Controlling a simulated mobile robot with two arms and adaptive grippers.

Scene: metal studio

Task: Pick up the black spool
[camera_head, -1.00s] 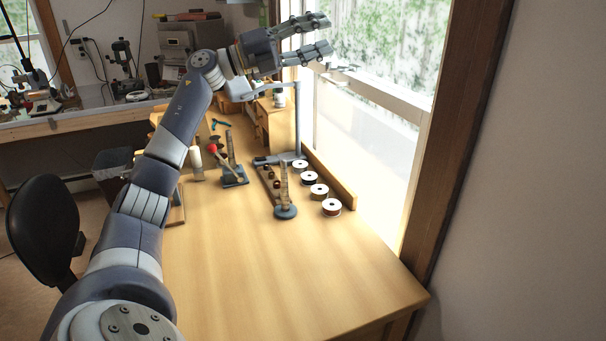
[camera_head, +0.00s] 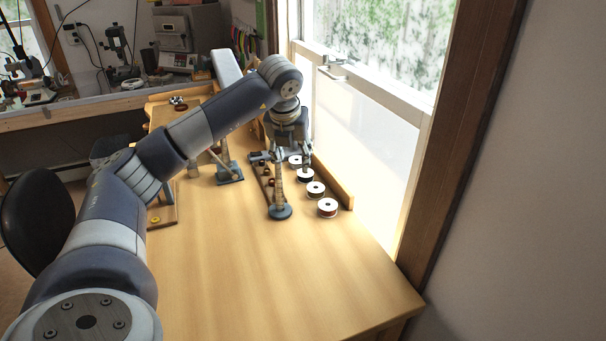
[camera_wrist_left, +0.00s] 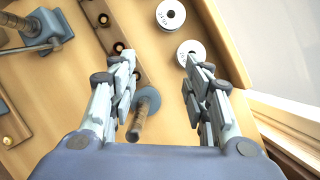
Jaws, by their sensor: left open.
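The black spool (camera_head: 306,175) has a white top and dark sides. It stands on the bench, second from the far end of a row along the window side. My left gripper (camera_head: 292,163) is open and points down over the far part of this row, partly covering it. In the left wrist view the open fingers (camera_wrist_left: 156,75) spread wide with nothing held between them. A white-topped spool (camera_wrist_left: 191,50) shows by the right fingertip, probably the black one; its sides are hidden. My right gripper is not in view.
Other spools stand in the row: a far one (camera_head: 296,160), a tan one (camera_head: 316,189) and a near one (camera_head: 327,207). An upright post on a round blue base (camera_head: 281,211) stands close left of them. A wooden ledge (camera_head: 333,182) runs along the right. The front bench is clear.

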